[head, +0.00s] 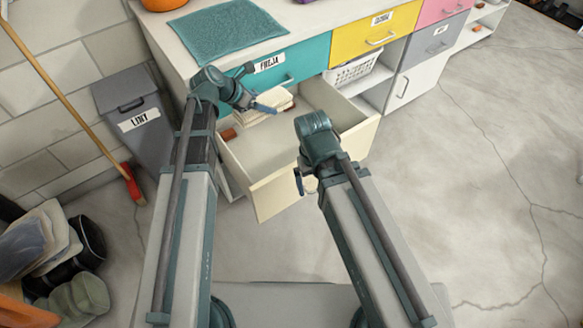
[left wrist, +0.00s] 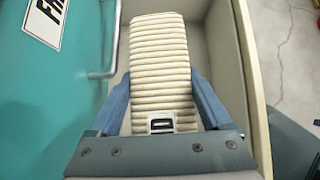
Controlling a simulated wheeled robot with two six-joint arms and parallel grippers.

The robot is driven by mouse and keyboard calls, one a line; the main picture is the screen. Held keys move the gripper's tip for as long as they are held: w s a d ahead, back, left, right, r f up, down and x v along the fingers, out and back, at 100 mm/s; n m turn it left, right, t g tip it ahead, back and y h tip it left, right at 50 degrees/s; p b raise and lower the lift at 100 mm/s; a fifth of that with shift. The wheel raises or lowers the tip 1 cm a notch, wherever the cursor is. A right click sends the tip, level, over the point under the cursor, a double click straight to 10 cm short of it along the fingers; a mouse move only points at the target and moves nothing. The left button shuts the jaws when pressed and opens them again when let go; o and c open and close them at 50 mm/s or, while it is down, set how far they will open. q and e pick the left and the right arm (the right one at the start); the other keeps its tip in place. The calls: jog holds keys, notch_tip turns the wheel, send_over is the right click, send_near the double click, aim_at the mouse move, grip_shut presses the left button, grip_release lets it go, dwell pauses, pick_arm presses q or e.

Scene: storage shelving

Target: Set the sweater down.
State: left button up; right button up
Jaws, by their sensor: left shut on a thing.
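The sweater (head: 280,101) is a cream, ribbed, folded bundle at the back of an open cream drawer (head: 274,203). In the left wrist view the sweater (left wrist: 160,60) lies lengthwise between the two blue fingers of my left gripper (left wrist: 160,98), with a small dark-and-white tag at its near end. My left gripper also shows in the head view (head: 264,107), shut on the sweater inside the drawer's outline. I cannot tell whether the sweater touches the drawer floor. My right gripper (head: 300,182) is by the drawer's front, mostly hidden by its own wrist.
A teal drawer front (head: 300,65) labelled FREJA is above the open drawer. A teal towel (head: 225,32) lies on the cabinet top. A white basket (head: 352,73) stands right of the drawer. A grey bin (head: 135,115) and broom (head: 133,184) are at left. Floor at right is clear.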

pick_arm(q)
jog(key=w+d+f+b, duration=0.3)
jog(key=d+f+b, duration=0.5)
jog(key=d, duration=0.3)
jog(key=w+d+f+b, duration=0.4)
jog(key=d+f+b, duration=0.3)
jog(key=d+f, duration=0.25)
jog(key=shift+m+h, duration=0.3)
jog(key=shift+s+a+f+b, duration=0.7)
jog(key=shift+a+b, duration=0.15)
jog(key=shift+a, duration=1.65)
jog(key=shift+s+a+f+b, duration=0.7)
jog(key=shift+a+f+b, duration=0.1)
jog(key=shift+a, duration=1.65)
jog(key=shift+s+a+f+b, duration=0.7)
jog(key=shift+a+b, duration=0.15)
jog(key=shift+a, duration=1.65)
jog(key=shift+f+b, duration=0.6)
jog(key=shift+b, duration=0.05)
jog(key=o, duration=1.5)
jog(key=shift+r, duration=0.15)
